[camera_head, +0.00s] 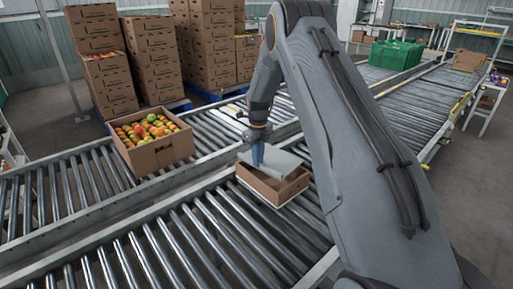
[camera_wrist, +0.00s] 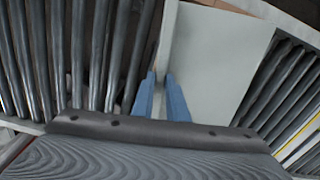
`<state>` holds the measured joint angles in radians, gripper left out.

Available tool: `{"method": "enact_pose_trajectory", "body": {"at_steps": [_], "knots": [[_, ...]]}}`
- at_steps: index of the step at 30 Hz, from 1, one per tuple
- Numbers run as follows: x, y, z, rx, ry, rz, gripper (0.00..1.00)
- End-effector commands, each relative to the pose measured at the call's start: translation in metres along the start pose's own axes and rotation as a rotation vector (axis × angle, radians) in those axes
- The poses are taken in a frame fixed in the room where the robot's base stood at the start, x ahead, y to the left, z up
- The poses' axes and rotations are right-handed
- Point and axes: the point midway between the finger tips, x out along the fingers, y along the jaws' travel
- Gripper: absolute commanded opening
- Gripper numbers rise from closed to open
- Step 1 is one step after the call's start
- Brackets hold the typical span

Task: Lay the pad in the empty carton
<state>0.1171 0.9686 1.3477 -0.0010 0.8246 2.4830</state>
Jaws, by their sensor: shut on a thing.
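The open brown carton (camera_head: 262,187) stands on the roller conveyor in the head view. The pad (camera_head: 285,160) is a flat pale grey-green sheet, tilted over the carton's far side. My gripper (camera_head: 257,160) has blue fingers shut on the pad's left edge. In the wrist view, the fingers (camera_wrist: 162,82) pinch the edge of the pad (camera_wrist: 213,58), which spreads to the right and hides most of what lies below. I cannot tell whether the pad touches the carton. The carton's inside is partly hidden by the pad.
Stacked cartons (camera_head: 210,45) stand behind the conveyor, and a green crate (camera_head: 396,54) is far right. My arm covers much of the right. The near rollers (camera_head: 150,240) are bare.

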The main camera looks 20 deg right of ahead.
Motion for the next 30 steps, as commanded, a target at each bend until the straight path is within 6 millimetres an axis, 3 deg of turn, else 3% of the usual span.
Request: {"method": "enact_pose_trajectory", "body": {"at_steps": [4, 13, 30], "knots": [[-0.003, -0.008, 0.003, 0.117, 0.0, 0.0, 0.0], [0.006, -0.009, 0.004, 0.146, 0.001, 0.001, 0.0], [0.053, -0.009, 0.004, 0.146, 0.001, 0.001, 0.0]]}}
